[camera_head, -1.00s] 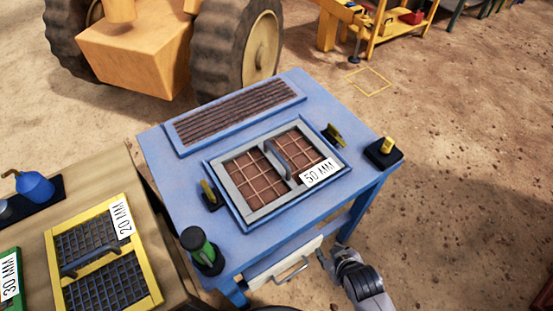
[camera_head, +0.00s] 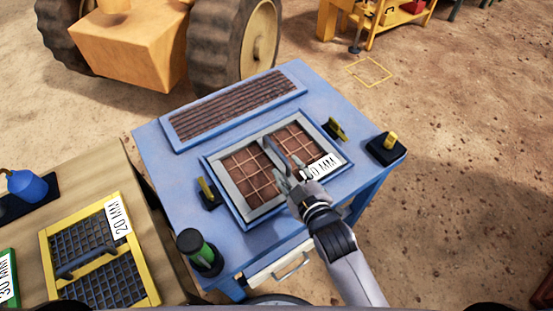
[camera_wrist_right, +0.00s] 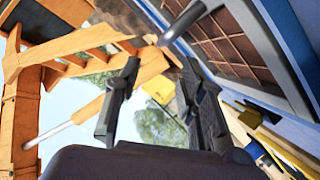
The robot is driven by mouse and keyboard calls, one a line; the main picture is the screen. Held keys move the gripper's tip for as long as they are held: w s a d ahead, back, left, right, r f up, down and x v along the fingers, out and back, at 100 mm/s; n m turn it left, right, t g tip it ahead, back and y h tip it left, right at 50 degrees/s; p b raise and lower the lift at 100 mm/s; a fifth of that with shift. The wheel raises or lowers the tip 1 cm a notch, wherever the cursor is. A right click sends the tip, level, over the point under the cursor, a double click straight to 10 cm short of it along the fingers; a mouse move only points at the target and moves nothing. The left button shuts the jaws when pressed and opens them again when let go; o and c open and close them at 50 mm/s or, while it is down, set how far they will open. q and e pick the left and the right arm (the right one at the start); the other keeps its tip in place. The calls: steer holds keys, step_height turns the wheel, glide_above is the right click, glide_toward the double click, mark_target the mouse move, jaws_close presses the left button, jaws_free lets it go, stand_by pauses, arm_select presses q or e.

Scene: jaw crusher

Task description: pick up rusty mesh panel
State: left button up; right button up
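The rusty mesh panel (camera_head: 239,178) has a grey frame, reddish-brown mesh and a "50 MM" label that my right arm partly covers. It lies in a blue-edged recess on the blue table, and also shows at the upper right of the right wrist view (camera_wrist_right: 225,45). Its grey middle handle (camera_head: 271,149) is partly hidden by my fingers; in the right wrist view the handle (camera_wrist_right: 185,20) is just beyond the fingertips. My right gripper (camera_head: 285,173) is over the panel by the handle. Its fingers (camera_wrist_right: 160,72) are apart with nothing between them. My left gripper is out of view.
The blue table (camera_head: 163,163) also bears a long slatted grate (camera_head: 235,106), yellow-handled clamps (camera_head: 207,192) and a green-and-black cylinder (camera_head: 199,249). A wooden table (camera_head: 82,178) at left holds a yellow-framed "20 MM" panel (camera_head: 50,248). Bare ground lies to the right.

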mark_target(278, 152)
steer(key=x, duration=0.4)
steer(key=shift+w+a+f, duration=0.1)
steer(key=shift+w+f, duration=0.05)
steer(key=shift+w, duration=0.25)
steer(key=shift+f+p+x, duration=0.2)
steer(key=shift+f+x, duration=0.05)
steer(key=shift+x, duration=1.2)
steer(key=shift+f+p+x, duration=0.2)
steer(key=shift+x, duration=1.3)
steer(key=shift+s, duration=0.15)
steer(key=shift+c, duration=0.2)
jaws_close()
steer(key=shift+r, duration=0.2)
